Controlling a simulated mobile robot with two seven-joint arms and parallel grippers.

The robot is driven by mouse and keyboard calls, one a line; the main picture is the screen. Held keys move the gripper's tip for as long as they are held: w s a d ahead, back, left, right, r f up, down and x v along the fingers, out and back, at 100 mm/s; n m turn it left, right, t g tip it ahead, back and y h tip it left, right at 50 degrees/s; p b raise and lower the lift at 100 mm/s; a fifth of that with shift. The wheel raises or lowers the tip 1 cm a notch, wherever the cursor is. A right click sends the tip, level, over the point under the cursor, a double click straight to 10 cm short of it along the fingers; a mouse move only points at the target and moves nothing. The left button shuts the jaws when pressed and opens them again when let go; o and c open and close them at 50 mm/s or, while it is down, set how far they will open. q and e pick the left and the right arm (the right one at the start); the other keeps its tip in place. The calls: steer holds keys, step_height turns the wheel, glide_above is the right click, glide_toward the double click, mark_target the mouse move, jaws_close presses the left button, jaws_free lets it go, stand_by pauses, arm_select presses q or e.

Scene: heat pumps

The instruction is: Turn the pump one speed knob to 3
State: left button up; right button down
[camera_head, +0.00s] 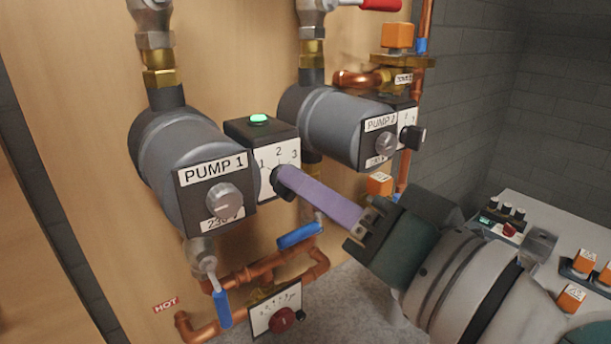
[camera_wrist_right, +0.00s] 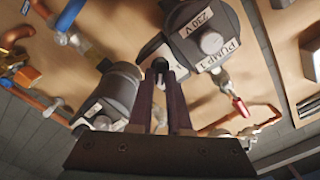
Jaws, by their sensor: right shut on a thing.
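Pump 1 (camera_head: 185,155) is a grey cylinder with a labelled front plate, on the wooden wall. On its right side is the speed box (camera_head: 262,132), with a lit green lamp on top and a white dial marked 1, 2 and 3. The dark speed knob (camera_head: 274,184) sits low on this dial; its pointer is hidden by my fingers. My right gripper (camera_head: 287,180) reaches in from the right with long purple fingers, shut on the knob. In the right wrist view the fingers (camera_wrist_right: 160,82) close around the dark knob (camera_wrist_right: 160,66). My left gripper is out of view.
Pump 2 (camera_head: 340,125) hangs to the right with its own speed knob (camera_head: 412,137). Blue-handled valves (camera_head: 300,236), copper pipes and a gauge box with a red knob (camera_head: 283,319) lie below. A grey control panel (camera_head: 540,232) stands at the right.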

steer(key=c, duration=0.9)
jaws_free()
steer(key=shift+o, duration=0.2)
steer(key=b+v, duration=0.2)
steer(key=v, duration=0.8)
steer(key=shift+a, duration=0.1)
